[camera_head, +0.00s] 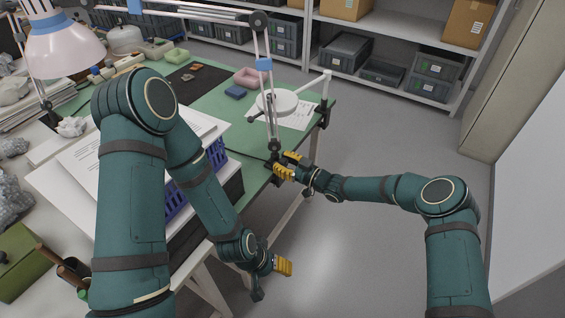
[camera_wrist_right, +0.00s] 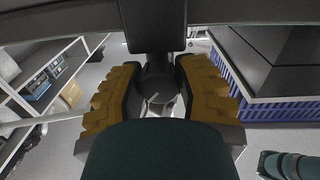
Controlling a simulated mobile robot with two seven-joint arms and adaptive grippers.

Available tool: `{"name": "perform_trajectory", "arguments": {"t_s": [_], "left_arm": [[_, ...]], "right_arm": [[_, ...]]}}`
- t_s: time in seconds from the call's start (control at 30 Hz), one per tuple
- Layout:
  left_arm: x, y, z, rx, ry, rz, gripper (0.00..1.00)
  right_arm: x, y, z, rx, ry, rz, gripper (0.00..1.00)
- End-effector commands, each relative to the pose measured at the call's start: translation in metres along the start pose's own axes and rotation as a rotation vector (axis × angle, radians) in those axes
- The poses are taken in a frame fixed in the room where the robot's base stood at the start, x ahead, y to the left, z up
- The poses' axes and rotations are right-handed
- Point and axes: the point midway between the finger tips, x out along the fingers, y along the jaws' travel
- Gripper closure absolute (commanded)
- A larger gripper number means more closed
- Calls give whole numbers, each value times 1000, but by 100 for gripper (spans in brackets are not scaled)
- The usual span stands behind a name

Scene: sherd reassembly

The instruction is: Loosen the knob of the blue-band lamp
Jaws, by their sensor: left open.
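The blue-band lamp is clamped at the green table's near right edge. Its jointed arm, with a blue band (camera_head: 264,64), rises from there, and its pale shade (camera_head: 62,48) hangs at the upper left. My right gripper (camera_head: 284,165) is at the clamp, at the foot of the lamp post. In the right wrist view its yellow-padded fingers (camera_wrist_right: 157,95) lie on both sides of the dark round knob (camera_wrist_right: 157,82) and seem to close on it; the contact is partly hidden. My left gripper (camera_head: 274,270) is open and empty, low over the floor, apart from the lamp.
A blue crate (camera_head: 213,156) and papers (camera_head: 85,160) are at the table's near side, close to my left arm. The floor to the right is clear.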

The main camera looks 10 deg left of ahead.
Motion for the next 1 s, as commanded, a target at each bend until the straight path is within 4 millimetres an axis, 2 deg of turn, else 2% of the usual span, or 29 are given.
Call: {"name": "perform_trajectory", "arguments": {"t_s": [0.3,0.57,0.6,0.67,0.7,1.0], "left_arm": [[0,0,0,0,0,0,34],[0,0,0,0,0,0,34],[0,0,0,0,0,0,34],[0,0,0,0,0,0,34],[0,0,0,0,0,0,34],[0,0,0,0,0,0,34]], "right_arm": [[0,0,0,-118,3,-1,100],[0,0,0,-125,4,0,100],[0,0,0,-125,4,0,58],[0,0,0,-124,4,0,37],[0,0,0,-124,4,0,34],[-1,0,0,-124,4,0,34]]}}
